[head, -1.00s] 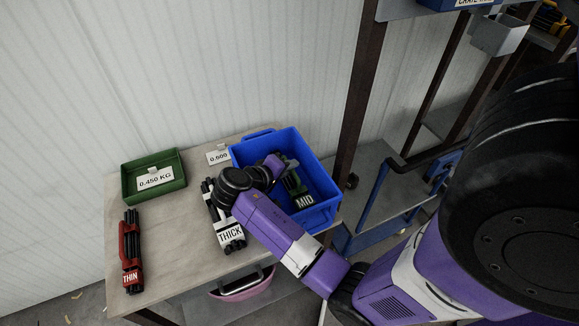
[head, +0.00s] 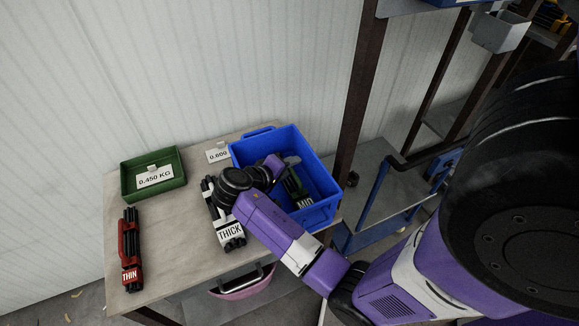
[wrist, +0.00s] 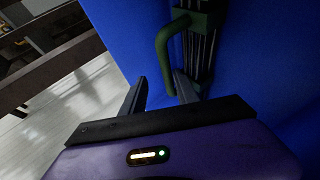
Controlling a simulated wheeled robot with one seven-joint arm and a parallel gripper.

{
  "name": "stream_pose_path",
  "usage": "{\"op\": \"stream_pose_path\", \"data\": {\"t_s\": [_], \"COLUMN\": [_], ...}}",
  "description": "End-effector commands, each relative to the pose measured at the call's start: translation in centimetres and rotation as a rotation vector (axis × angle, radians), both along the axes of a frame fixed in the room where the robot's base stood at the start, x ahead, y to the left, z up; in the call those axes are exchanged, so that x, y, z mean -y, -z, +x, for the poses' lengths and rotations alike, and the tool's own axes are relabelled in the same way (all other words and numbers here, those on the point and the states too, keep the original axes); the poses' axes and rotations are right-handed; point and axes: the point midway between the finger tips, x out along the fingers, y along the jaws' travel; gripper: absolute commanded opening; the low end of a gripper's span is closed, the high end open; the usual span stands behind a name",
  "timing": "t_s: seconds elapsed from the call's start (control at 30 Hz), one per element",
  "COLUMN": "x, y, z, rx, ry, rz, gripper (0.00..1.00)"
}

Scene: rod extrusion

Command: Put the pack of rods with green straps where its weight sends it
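The pack of rods with green straps (head: 294,181), labelled MID, is inside the blue bin (head: 317,212), its label partly cut off by the near wall. In the wrist view, the pack (wrist: 200,45) stands against blue surfaces with its green handle (wrist: 162,48) toward me. My gripper (wrist: 160,92) is open, its two fingers apart near the lower end of the handle. No grip on the handle shows. In the head view, my wrist hides the fingertips at the bin's left side. A card reading 0.600 (head: 218,154) stands behind the bin's left side.
A green tray (head: 154,184) marked 0.450 KG is at the table's back left. A red-strapped THIN pack (head: 130,249) lies at the front left. A white-strapped THICK pack (head: 229,233) lies beside my wrist. A dark post (head: 357,110) rises right of the bin.

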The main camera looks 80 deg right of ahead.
Motion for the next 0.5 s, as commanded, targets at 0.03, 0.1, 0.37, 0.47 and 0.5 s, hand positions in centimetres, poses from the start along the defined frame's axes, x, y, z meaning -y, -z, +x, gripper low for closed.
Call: {"op": "stream_pose_path", "data": {"t_s": [0.03,0.1,0.37,0.47,0.5], "x": [-0.1,0.0,-3.6,-5.3,-6.0], "y": [-0.2,-1.0,-3.3,-4.5,-4.9], "z": [0.0,0.0,1.6,2.3,2.5], "rx": [-0.003,-0.001,0.003,0.003,0.004], "ry": [-0.001,-0.001,-0.005,-0.005,-0.004], "rz": [0.001,0.0,-0.001,-0.002,-0.001], "gripper": [0.34,0.34,0.34,0.34,0.34]}}
